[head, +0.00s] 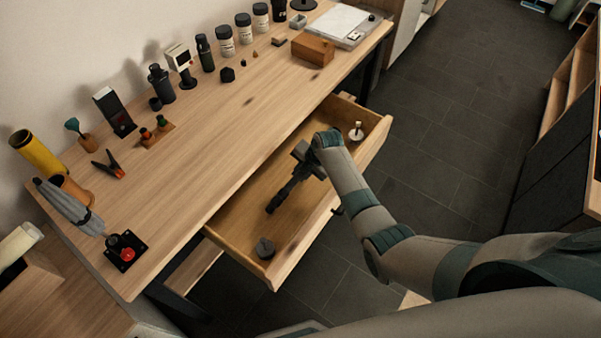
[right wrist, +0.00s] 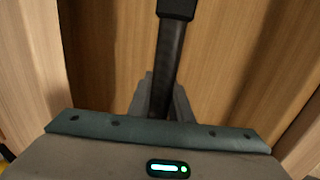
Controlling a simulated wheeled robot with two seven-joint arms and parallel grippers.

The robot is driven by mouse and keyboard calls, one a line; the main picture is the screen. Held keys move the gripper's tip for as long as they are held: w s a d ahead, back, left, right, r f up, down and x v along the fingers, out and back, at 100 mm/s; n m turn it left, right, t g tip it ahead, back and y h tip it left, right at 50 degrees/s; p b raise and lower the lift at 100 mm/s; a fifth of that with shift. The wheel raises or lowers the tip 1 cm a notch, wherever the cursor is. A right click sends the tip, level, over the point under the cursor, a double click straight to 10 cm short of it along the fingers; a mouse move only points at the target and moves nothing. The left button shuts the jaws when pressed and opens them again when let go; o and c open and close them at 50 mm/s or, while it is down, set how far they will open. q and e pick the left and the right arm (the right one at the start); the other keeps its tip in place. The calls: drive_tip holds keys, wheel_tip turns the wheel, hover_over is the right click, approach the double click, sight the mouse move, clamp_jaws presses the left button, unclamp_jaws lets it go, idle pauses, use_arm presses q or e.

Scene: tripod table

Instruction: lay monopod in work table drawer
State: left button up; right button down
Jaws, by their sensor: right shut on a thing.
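The work table drawer (head: 350,178) is pulled open under the table's front edge. The monopod (head: 279,198) is a dark slim rod, seen over the drawer's inside and slanting down to the left. My right gripper (head: 303,155) is shut on it, above the drawer. In the right wrist view the monopod (right wrist: 169,60) runs up from between the fingers (right wrist: 162,100), with the wooden drawer behind it. I cannot tell whether its far end touches the drawer floor. My left gripper is not in view.
In the drawer a dark round knob-like piece (head: 265,248) lies at the near end and a small pale piece (head: 356,131) at the far end. The drawer's middle is otherwise clear.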

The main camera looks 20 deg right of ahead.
drive_tip(key=shift+f, duration=0.25)
drive_tip(key=c, duration=1.5)
unclamp_jaws()
drive_tip(key=shift+c, duration=0.2)
drive_tip(key=b+v, duration=0.2)
drive_tip(key=v, duration=1.5)
drive_tip(key=shift+r, duration=0.2)
drive_tip(key=shift+s, duration=0.1)
